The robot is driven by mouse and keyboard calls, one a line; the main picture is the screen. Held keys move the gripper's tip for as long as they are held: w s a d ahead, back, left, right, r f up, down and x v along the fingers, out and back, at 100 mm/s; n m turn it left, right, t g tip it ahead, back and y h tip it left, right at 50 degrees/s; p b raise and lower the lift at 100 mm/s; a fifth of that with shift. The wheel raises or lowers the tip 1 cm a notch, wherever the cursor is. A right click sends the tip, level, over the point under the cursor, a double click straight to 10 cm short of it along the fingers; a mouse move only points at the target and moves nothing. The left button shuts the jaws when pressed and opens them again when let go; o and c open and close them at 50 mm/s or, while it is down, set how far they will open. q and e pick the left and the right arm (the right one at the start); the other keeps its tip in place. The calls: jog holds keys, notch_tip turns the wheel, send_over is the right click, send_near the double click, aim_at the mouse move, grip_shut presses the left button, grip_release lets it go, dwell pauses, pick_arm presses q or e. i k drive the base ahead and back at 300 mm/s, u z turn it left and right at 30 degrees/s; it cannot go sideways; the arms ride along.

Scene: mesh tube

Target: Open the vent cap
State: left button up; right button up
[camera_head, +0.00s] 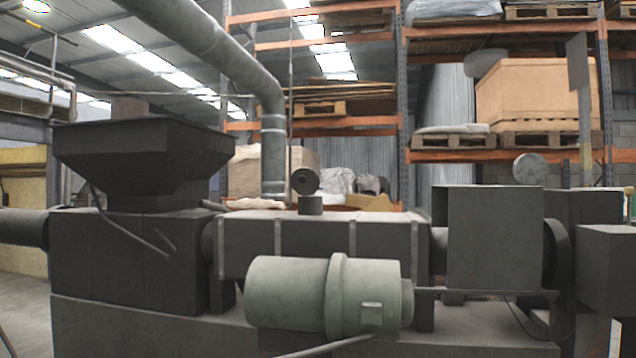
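A dark round disc (306,181) with a small lighter centre faces me above the barrel housing, just over a short dark cylindrical stub (311,205). The disc looks like the vent cap and the stub like the vent, though I cannot tell how they join. The stub stands on top of the long dark barrel housing (315,240) of the machine. A vertical grey pipe (274,160) shows to the left of the disc. Neither of my grippers is in view.
A pale green motor cylinder (300,295) juts out in front of the barrel. A dark hopper (145,160) stands at left and a boxy housing (490,238) at right. Thin rods stick out near the hopper. Storage racks (402,110) fill the background.

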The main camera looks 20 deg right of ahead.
aim_at(305, 181)
jog(key=z, duration=1.15)
jog(key=i, duration=1)
jog(key=u, duration=0.45)
